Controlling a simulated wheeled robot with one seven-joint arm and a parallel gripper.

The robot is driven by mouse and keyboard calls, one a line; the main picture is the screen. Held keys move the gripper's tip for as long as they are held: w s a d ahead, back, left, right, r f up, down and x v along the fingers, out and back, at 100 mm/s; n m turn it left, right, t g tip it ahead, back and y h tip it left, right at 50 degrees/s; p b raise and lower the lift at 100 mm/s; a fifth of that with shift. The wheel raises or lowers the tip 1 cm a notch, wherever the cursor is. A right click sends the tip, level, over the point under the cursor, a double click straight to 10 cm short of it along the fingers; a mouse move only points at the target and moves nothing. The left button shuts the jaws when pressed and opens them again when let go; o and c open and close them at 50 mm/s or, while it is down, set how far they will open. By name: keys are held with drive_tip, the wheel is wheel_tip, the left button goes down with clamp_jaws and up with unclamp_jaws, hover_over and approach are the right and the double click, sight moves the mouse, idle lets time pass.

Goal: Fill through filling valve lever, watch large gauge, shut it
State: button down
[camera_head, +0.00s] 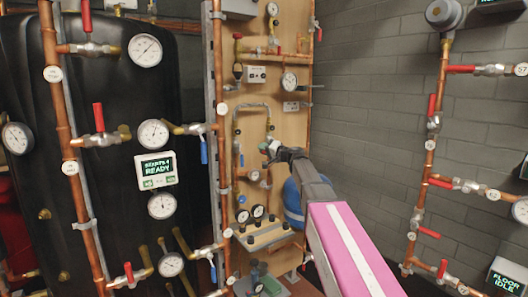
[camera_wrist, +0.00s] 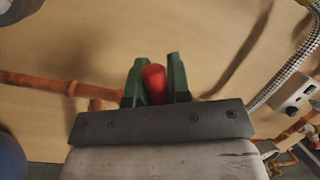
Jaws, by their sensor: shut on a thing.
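My gripper (camera_head: 267,148) is at the wooden board (camera_head: 258,70), in front of its pipework. In the wrist view my gripper (camera_wrist: 156,72) has its two green fingers on either side of a red lever (camera_wrist: 153,84), shut on it. The lever points up between the fingers; in the head view it is hidden behind the gripper. A round white gauge (camera_head: 289,81) is on the upper right of the board, and two dark-rimmed gauges (camera_head: 258,211) sit low on it. Their needles are too small to read. I cannot tell which is the large gauge.
A blue vessel (camera_head: 292,202) stands behind my arm. A black tank (camera_head: 105,200) with gauges and red-lever valves fills the left. Copper pipework with red levers (camera_head: 430,185) runs along the right wall. A braided hose (camera_wrist: 290,62) and a pale switch box (camera_wrist: 297,95) are right of the gripper.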

drive_tip(key=shift+s+a+r+m+t+y, duration=0.1)
drive_tip(key=shift+r+m+t, duration=0.35)
drive_tip(key=shift+m, duration=0.65)
drive_tip(key=shift+s+a+r+m+t+y, duration=0.1)
drive_tip(key=shift+r+m+t, duration=0.2)
drive_tip(key=shift+r+m, duration=0.6)
drive_tip(key=shift+a+r+m+t+y, duration=0.1)
drive_tip(key=shift+r+m+t, duration=0.25)
drive_tip(key=shift+m, duration=0.95)
drive_tip(key=c, duration=1.1)
unclamp_jaws()
drive_tip(key=shift+s+d, duration=0.1)
drive_tip(key=shift+d, duration=0.05)
drive_tip(key=v, duration=1)
drive_tip(key=shift+s+d+f, duration=0.1)
drive_tip(key=shift+s+d, duration=0.05)
drive_tip(key=shift+d, duration=0.05)
